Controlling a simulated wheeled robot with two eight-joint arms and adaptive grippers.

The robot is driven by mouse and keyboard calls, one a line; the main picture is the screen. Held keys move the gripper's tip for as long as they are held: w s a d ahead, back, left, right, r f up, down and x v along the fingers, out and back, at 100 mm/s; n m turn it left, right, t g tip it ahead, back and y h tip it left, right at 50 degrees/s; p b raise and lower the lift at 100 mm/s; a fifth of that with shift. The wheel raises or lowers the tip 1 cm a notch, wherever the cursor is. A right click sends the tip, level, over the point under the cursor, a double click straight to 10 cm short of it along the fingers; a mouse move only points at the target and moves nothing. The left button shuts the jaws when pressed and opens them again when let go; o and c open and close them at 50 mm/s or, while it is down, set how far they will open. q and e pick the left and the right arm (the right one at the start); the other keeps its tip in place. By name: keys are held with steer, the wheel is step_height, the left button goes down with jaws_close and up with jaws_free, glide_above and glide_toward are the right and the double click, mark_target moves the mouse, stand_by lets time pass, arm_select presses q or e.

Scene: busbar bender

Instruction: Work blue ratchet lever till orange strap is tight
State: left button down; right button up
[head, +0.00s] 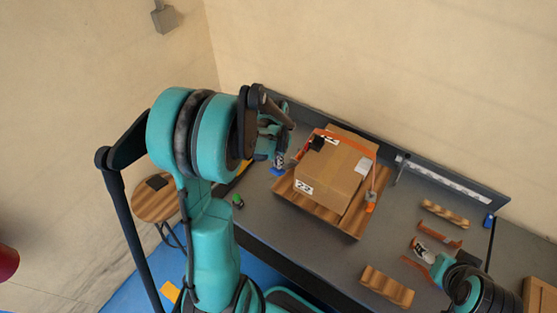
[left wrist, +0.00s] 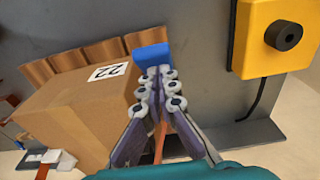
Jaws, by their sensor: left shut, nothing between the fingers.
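A cardboard box (head: 333,170) marked 22 sits on a slatted wooden pallet (head: 325,217) on the grey bench. An orange strap (head: 348,142) runs over the box top; a thin orange piece (left wrist: 159,142) shows behind my fingers in the left wrist view. The blue lever (head: 277,171) is at the box's left side; it also shows in the left wrist view (left wrist: 152,54). My left gripper (head: 279,157) is shut and empty right beside the lever; contact is unclear. My right gripper (head: 430,257) is low at the right; its fingers are too small to read.
Curved wooden pieces (head: 387,287) and orange strips (head: 440,234) lie on the right of the bench. A yellow box with a black knob (left wrist: 275,38) stands near my left gripper. A round wooden stool (head: 154,201) is left of the bench (head: 310,245).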

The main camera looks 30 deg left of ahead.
arm_select(q)
steer(key=shift+s, duration=0.1)
steer(key=shift+s+f+t+b, duration=0.4)
steer(key=shift+f+b, duration=0.1)
steer(key=shift+b, duration=0.05)
steer(key=s+f+t+b, duration=0.4)
steer(key=s+f+b, duration=0.2)
steer(key=f+b, duration=0.3)
steer(key=b, duration=0.2)
steer(key=shift+f+t+b, duration=0.3)
steer(key=shift+t+b, duration=0.1)
steer(key=shift+d, duration=0.15)
